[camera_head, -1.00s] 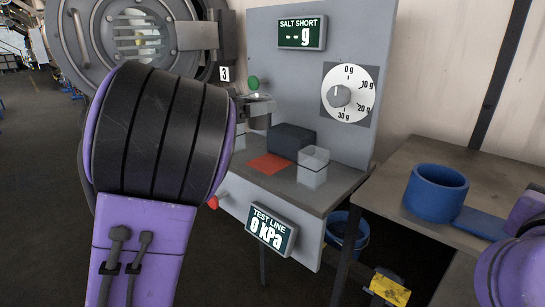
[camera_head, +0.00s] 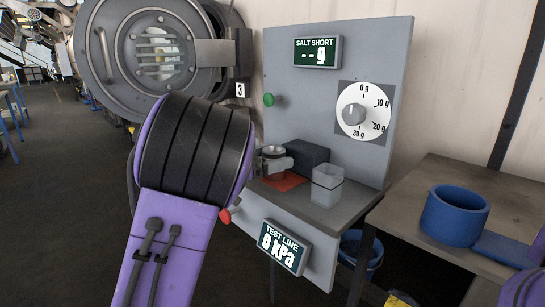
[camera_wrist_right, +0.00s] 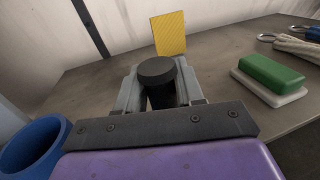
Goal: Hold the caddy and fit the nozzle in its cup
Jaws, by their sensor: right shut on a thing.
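A blue cup (camera_head: 455,215) joined to a flat blue plate (camera_head: 504,249) stands on the right bench; this looks like the caddy. The cup also shows at the left of the right wrist view (camera_wrist_right: 38,140). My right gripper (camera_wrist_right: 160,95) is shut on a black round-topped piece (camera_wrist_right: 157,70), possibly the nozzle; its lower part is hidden. My left gripper (camera_head: 274,158) is over the red mat (camera_head: 287,181), at a small round metal vessel (camera_head: 273,151). My arm partly hides it, so I cannot tell whether it grips the vessel.
A clear beaker (camera_head: 327,186) and dark block (camera_head: 300,153) stand on the grey test shelf, before a dial (camera_head: 365,110). A yellow plate (camera_wrist_right: 168,34) and a green-and-white block (camera_wrist_right: 270,77) are on the bench. A blue bucket (camera_head: 360,252) is below.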

